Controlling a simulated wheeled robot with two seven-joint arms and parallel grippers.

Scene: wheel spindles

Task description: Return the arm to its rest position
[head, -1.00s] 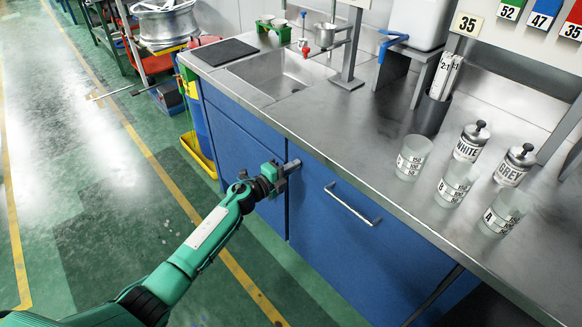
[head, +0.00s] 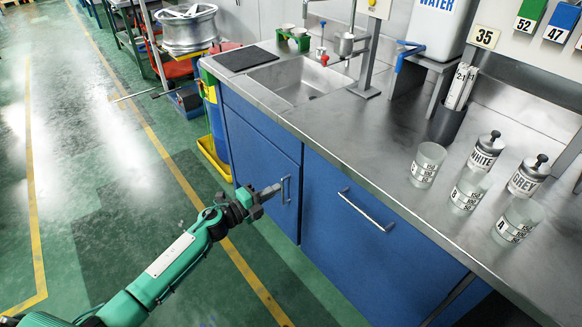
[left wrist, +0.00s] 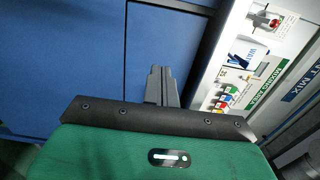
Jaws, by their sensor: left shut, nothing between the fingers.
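My left arm, green with dark joints, reaches in from the lower left of the head view. Its left gripper (head: 268,191) is shut and empty, in front of the blue cabinet doors. The tip is close to the vertical handle (head: 286,189) of the left door, but I cannot tell whether they touch. In the left wrist view the shut fingers (left wrist: 160,84) point at the blue cabinet front, with nothing between them. My right gripper is not in view.
A steel counter (head: 370,135) with a sink (head: 300,80) tops the blue cabinet (head: 350,235). Several clear cups and two labelled cans, WHITE (head: 485,152) and GREY (head: 527,177), stand on it. The green floor (head: 110,210) at left is open.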

